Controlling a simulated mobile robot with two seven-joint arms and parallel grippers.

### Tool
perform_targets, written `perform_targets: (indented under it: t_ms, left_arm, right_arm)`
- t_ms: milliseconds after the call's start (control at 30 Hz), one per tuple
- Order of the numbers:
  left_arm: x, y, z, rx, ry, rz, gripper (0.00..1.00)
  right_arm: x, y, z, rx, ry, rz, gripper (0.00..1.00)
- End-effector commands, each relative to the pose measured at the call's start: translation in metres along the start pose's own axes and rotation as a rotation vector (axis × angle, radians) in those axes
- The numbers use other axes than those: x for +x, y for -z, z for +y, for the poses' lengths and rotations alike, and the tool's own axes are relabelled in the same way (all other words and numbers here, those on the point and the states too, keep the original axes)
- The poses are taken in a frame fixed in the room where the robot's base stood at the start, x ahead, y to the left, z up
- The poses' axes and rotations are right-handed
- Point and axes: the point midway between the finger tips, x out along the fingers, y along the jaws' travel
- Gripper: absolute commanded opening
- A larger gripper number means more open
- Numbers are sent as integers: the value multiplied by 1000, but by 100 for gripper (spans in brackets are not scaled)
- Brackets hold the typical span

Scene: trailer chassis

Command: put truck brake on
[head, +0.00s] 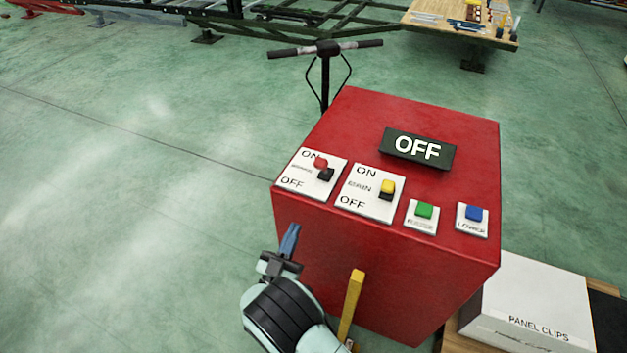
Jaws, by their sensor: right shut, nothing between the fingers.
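A red control box (375,230) stands in the middle of the head view, with a black "OFF" sign (418,148) on its sloped top. At its left is a white ON/OFF plate (296,180) with a red-capped switch (321,164), its small label hard to read. A second ON/OFF plate (353,183) has a yellow-capped switch (387,187). Both caps sit toward the ON ends. My right gripper (291,232) is shut and empty, in front of the box's left edge, below the red switch and apart from it. My left gripper is not in view.
A green button (424,210) and a blue button (473,213) sit right of the switches. A yellow lever (351,300) rises before the box. A white "PANEL CLIPS" box (530,305) stands at right. Black handlebars (326,49) stand behind. The floor at left is clear.

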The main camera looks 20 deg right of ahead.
Motion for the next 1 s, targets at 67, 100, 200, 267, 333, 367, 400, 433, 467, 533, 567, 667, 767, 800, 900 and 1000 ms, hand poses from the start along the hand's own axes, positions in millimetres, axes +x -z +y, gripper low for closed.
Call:
perform_targets:
  t_ms: [67, 100, 200, 267, 333, 367, 400, 433, 467, 533, 567, 667, 767, 800, 900, 1000]
  left_arm:
    - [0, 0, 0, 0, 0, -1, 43]
    - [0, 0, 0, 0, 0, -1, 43]
    - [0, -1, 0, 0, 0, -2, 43]
    - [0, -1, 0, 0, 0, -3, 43]
    - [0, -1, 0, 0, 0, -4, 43]
    - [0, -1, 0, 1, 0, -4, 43]
    - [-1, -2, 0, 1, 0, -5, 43]
    - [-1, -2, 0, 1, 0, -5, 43]
    - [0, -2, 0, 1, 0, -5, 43]
    - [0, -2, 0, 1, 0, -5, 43]
    - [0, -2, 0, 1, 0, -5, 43]
    - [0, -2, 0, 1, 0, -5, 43]
    - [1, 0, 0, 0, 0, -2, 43]
    - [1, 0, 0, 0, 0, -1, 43]
    - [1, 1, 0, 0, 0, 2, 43]
    - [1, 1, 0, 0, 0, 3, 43]
  right_arm:
    - [2, 0, 0, 0, 0, 0, 0]
    - [4, 0, 0, 0, -1, 0, 0]
    - [14, 0, 1, 0, -3, 1, 0]
    - [23, 0, 1, 0, -3, 0, 0]
    - [37, 0, 1, 1, -5, 1, 0]
    - [43, 0, 1, 2, -4, 1, 0]
    - [52, 0, 1, 1, -4, 1, 0]
    - [59, 0, 1, 1, -5, 1, 0]
    - [66, 0, 1, 1, -4, 2, 0]
    - [81, 0, 1, 1, -4, 2, 0]
    - [87, 0, 1, 1, -4, 1, 0]
    - [106, 0, 1, 0, -2, 2, 0]
    - [121, 0, 1, 1, -3, 1, 0]
    - [126, -1, 1, 0, -1, 0, 0]
    - [135, -1, 0, -1, -1, 0, 0]
    - [139, -1, 0, -1, 0, -1, 0]
